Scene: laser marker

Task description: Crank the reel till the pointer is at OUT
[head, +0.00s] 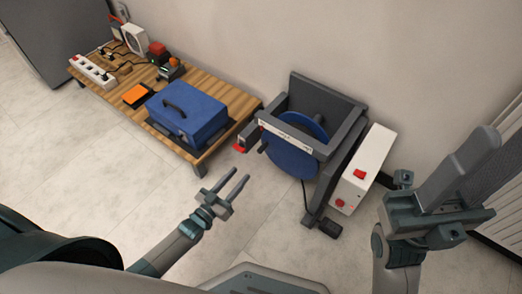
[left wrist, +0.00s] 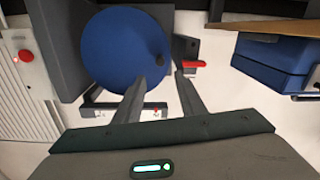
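The blue reel (head: 284,163) sits in a dark grey frame on the floor; its round face also shows in the left wrist view (left wrist: 115,55). My left gripper (head: 241,174) is open and empty, in front of the reel and apart from the knob.
A red-handled lever (head: 240,148) sits on a dark box beside the reel. A white control box (head: 361,170) with red buttons stands right of the frame. A wooden table (head: 217,146) holds a blue case (head: 187,110). The front floor is clear.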

